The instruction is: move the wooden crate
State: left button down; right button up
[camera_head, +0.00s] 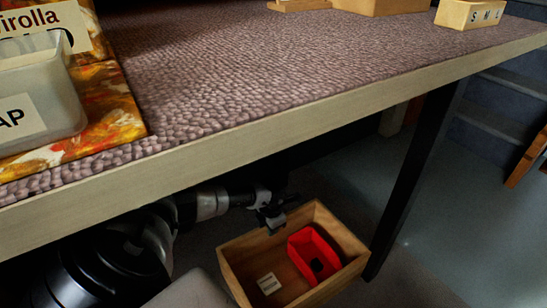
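The wooden crate (246,258) is below the bench top, in the lower middle of the head view. It is open at the top and sits at an angle in the picture. A red open box (299,252) with something dark in it and a small pale label card (268,283) are inside the crate. My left gripper (272,222) is at the crate's far rim, close to or touching it. The fingers are small and dark, so I cannot tell whether they are closed on the wall. My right gripper is not in view.
The bench (290,112) spans the view above the crate, with a dark leg (415,180) just right of it. Grey floor (460,235) is open at the right, with steps (500,105) beyond. A labelled plastic bin (40,95) and wooden boxes (470,14) stand on the bench.

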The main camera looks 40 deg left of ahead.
pick_arm(q)
jog(key=shift+a+r, duration=0.1)
jog(key=shift+a, duration=0.15)
jog(key=c, duration=1.1)
grip_release()
jog(key=shift+d, duration=0.15)
